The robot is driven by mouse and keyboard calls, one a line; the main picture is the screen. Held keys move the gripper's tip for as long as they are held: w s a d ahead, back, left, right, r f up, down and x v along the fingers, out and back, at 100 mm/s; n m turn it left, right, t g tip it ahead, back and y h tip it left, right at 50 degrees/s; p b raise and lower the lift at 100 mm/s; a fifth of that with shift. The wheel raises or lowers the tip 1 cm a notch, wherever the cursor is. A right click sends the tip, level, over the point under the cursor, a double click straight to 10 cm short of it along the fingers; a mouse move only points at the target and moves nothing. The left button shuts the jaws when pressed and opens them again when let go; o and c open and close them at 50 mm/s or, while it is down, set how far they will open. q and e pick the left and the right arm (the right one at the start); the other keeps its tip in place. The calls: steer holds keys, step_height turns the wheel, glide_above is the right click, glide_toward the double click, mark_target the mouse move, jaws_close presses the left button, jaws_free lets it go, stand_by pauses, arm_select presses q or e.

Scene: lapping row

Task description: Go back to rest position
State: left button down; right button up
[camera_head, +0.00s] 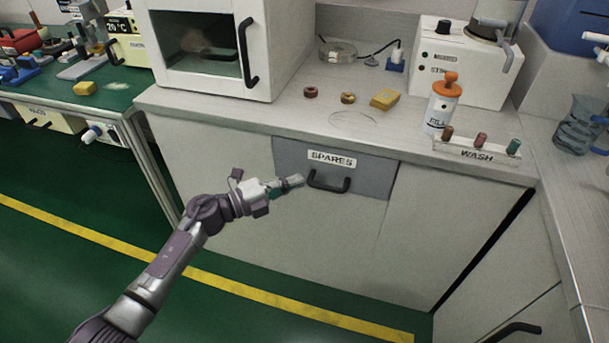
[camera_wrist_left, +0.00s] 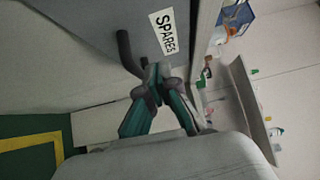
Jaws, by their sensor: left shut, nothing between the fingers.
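My left gripper (camera_head: 293,182) is at the front of the grey drawer (camera_head: 371,178) labelled SPARES, just left of its dark handle (camera_head: 330,185). The drawer sits flush in the cabinet front and looks shut. In the left wrist view the fingertips (camera_wrist_left: 157,76) are together with nothing between them, close beside the handle (camera_wrist_left: 127,54). I cannot tell whether they touch it. My right gripper is not in view.
On the counter above stand a white cabinet with a glass door (camera_head: 275,45), a bottle with an orange cap (camera_head: 441,103) and a WASH rack (camera_head: 476,154). Another handle (camera_head: 515,331) is at lower right. The green floor (camera_head: 225,300) at left is clear.

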arm_select(q)
steer(key=v, duration=0.7)
steer(key=shift+a+f, duration=0.35)
steer(key=shift+f, duration=0.05)
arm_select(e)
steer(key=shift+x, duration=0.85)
